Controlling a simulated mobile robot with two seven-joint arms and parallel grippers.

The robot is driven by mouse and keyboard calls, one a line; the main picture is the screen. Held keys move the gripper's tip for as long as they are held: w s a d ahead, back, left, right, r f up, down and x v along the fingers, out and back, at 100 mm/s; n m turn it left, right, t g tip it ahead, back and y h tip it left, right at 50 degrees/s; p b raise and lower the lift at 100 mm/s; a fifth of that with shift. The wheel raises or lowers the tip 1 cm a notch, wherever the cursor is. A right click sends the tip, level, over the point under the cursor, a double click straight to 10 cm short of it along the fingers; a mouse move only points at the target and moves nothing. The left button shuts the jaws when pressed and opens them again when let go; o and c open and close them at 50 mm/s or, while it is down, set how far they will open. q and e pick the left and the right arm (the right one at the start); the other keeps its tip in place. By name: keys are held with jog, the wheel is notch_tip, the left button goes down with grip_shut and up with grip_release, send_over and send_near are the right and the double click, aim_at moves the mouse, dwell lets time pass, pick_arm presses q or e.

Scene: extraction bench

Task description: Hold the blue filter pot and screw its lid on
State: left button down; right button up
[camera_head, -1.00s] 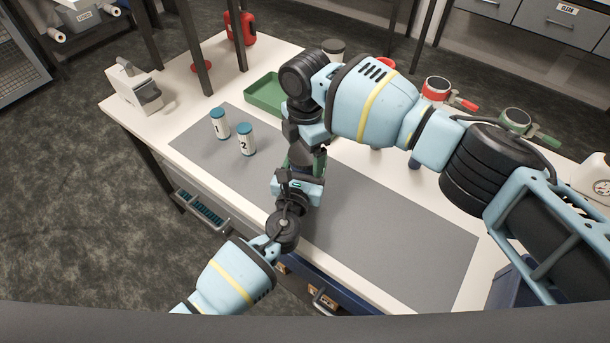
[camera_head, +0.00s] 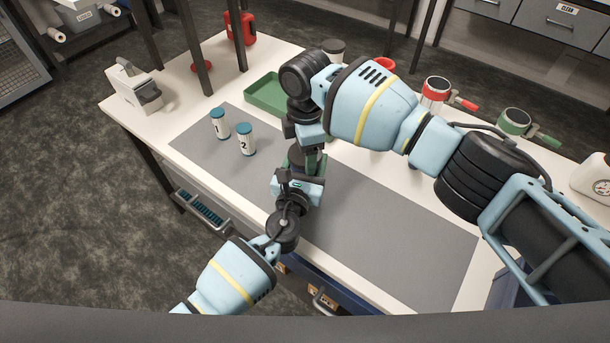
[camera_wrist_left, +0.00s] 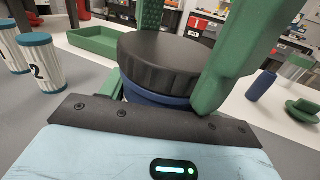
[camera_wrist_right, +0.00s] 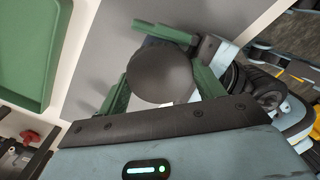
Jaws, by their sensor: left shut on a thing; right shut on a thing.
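The blue filter pot (camera_wrist_left: 160,97) shows as a narrow blue band under its black ribbed lid (camera_wrist_left: 165,62) in the left wrist view. My left gripper (camera_head: 305,170) is shut on the pot, one green finger on each side. The lid sits on top of the pot and looks level. In the right wrist view the round dark lid (camera_wrist_right: 158,75) lies between the green fingers of my right gripper (camera_wrist_right: 160,88), which is shut on it from above. In the head view the grippers hide most of the pot and lid.
White canisters 1 (camera_head: 219,124) and 2 (camera_head: 245,140) stand left of the grippers on the grey mat (camera_head: 400,225). A green tray (camera_head: 262,98) lies behind. Red (camera_head: 435,92) and green (camera_head: 513,124) handled holders stand at the back right. The mat's right part is clear.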

jog(key=o, duration=1.1)
jog(key=shift+r, duration=2.3)
jog(key=shift+d+r+n, duration=0.1)
jog(key=shift+r+n, duration=1.6)
jog(key=shift+r, duration=0.05)
jog(key=shift+c, duration=0.5)
